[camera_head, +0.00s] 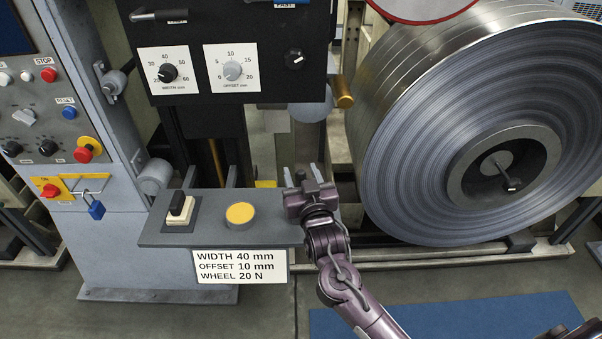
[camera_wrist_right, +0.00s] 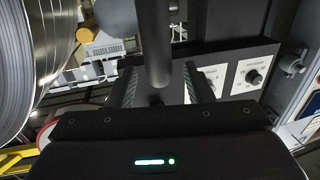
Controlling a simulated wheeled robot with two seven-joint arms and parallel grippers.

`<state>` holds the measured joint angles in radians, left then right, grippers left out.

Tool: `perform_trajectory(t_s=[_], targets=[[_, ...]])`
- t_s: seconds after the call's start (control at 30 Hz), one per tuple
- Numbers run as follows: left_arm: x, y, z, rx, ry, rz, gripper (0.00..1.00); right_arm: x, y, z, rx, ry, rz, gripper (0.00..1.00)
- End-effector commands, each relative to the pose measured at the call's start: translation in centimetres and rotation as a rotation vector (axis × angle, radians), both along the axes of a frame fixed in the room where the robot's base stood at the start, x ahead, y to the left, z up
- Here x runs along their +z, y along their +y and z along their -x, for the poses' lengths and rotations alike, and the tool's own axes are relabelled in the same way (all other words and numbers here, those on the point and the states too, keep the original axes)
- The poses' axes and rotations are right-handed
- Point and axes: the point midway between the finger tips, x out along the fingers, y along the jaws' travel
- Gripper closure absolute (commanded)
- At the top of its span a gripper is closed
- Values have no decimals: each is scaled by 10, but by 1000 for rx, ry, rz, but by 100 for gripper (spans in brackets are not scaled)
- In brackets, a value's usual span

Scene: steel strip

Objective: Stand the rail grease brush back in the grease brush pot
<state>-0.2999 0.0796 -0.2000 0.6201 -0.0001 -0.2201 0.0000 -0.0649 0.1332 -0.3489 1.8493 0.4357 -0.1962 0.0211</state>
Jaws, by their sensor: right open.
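My right gripper (camera_head: 312,168) is open at the right end of the grey shelf (camera_head: 215,235), its fingers pointing away toward the machine. In the right wrist view, a dark round bar (camera_wrist_right: 155,45) reaches between the two open fingers (camera_wrist_right: 160,90); I cannot tell whether it is the brush handle. A black-handled piece with a cream base (camera_head: 180,211) is farther left. My left gripper is out of view.
A large steel coil (camera_head: 430,130) fills the right side. A black dial panel (camera_head: 230,60) hangs above the shelf. A control cabinet (camera_head: 60,130) with buttons and a padlock stands at left. A settings card (camera_head: 238,266) is on the shelf's front.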

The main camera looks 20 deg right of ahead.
Motion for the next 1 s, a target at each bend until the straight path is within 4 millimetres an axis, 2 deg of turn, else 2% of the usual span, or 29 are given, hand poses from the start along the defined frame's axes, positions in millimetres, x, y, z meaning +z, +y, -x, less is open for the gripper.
perform_trajectory(t_s=[0.3,0.43,1.0], targets=[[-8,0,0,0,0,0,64,-3,4,53,1,3,-1,53],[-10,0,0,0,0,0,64,-2,4,67,0,2,0,53],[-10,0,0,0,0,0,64,-1,5,72,0,2,0,53]])
